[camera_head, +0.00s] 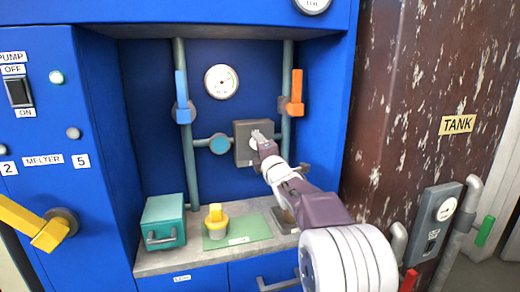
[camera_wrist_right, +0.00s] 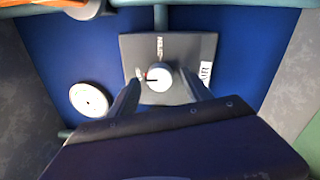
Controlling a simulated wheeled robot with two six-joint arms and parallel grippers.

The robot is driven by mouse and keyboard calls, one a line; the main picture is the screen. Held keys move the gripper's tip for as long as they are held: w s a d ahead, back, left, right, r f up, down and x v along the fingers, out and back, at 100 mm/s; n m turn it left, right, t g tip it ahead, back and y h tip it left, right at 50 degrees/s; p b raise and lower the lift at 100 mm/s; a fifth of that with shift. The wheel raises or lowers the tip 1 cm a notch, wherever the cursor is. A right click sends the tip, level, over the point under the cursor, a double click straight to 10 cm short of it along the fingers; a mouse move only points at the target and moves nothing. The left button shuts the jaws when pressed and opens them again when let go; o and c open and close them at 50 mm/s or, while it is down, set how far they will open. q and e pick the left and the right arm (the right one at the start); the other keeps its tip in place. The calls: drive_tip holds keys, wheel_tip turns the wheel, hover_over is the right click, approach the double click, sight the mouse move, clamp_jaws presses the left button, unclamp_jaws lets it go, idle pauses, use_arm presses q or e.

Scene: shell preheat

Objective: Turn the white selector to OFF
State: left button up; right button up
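The white selector (camera_wrist_right: 158,77) is a round knob on a grey box (camera_wrist_right: 128,48) in the right wrist view. A dark pointer mark on it points to the left of that picture. Small labels sit on the box above and to the right of the knob; I cannot read them surely. My right gripper (camera_wrist_right: 160,82) is open, its two fingers on either side of the knob; I cannot tell whether they touch it. In the head view the grey box (camera_head: 242,153) is on the blue recess's back wall, and my right gripper (camera_head: 262,140) hides most of the selector. My left gripper is not in view.
A blue lever (camera_head: 182,95) and an orange lever (camera_head: 297,90) are on pipes either side of the box. A gauge (camera_head: 221,81) hangs above. A teal box (camera_head: 162,222) and a yellow object on a green mat (camera_head: 258,228) are on the shelf below.

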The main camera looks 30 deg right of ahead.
drive_tip(key=v, duration=0.9)
